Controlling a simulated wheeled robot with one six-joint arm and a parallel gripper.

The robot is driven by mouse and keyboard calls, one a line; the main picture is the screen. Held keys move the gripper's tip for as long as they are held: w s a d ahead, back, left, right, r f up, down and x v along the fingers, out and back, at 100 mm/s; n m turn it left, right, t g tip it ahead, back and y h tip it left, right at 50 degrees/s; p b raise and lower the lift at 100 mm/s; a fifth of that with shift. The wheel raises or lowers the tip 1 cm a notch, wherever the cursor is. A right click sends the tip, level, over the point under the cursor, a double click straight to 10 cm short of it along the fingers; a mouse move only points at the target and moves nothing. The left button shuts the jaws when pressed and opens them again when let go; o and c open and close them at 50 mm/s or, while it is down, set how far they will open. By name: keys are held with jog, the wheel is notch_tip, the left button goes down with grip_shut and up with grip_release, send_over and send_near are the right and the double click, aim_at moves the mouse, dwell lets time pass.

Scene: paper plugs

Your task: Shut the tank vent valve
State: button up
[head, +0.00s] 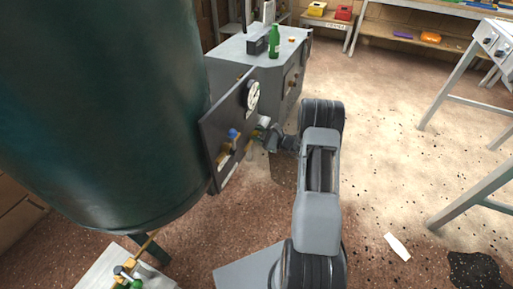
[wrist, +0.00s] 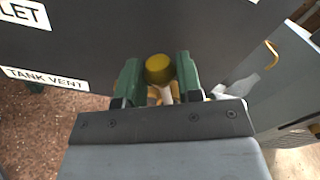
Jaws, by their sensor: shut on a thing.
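My gripper (wrist: 159,78) has its green fingers closed on either side of a yellow valve handle (wrist: 158,66) in the wrist view. A pale stem and more yellow metal show below the handle, partly hidden by my gripper. The "TANK VENT" label (wrist: 45,78) is on the dark panel to the left of my fingers. The handle's exact turn is hard to tell.
A large dark green tank (head: 100,100) stands left of the panel. A blue knob (head: 233,133) is on the panel, left of my gripper. A grey cabinet (head: 262,47) with a green bottle (head: 274,42) stands behind.

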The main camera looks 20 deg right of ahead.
dwell(0.3)
jog(key=shift+w+d+r+m+p, duration=0.2)
jog(key=shift+w+d+m+p, duration=0.15)
jog(key=shift+m, duration=0.3)
jog(key=shift+w+d+r+m+p, duration=0.2)
jog(key=shift+w+d+m, duration=0.1)
jog(key=shift+m, duration=0.35)
jog(key=shift+w+d+m, duration=0.15)
jog(key=shift+d+m, duration=0.05)
jog(key=shift+m, duration=0.2)
jog(key=shift+w+d+r+m+p, duration=0.15)
jog(key=shift+w+d+m+p, duration=0.4)
jog(key=shift+m, duration=0.75)
jog(key=shift+d, duration=0.1)
jog(key=o, duration=0.7)
jog(key=shift+o, duration=0.2)
jog(key=shift+d, duration=0.1)
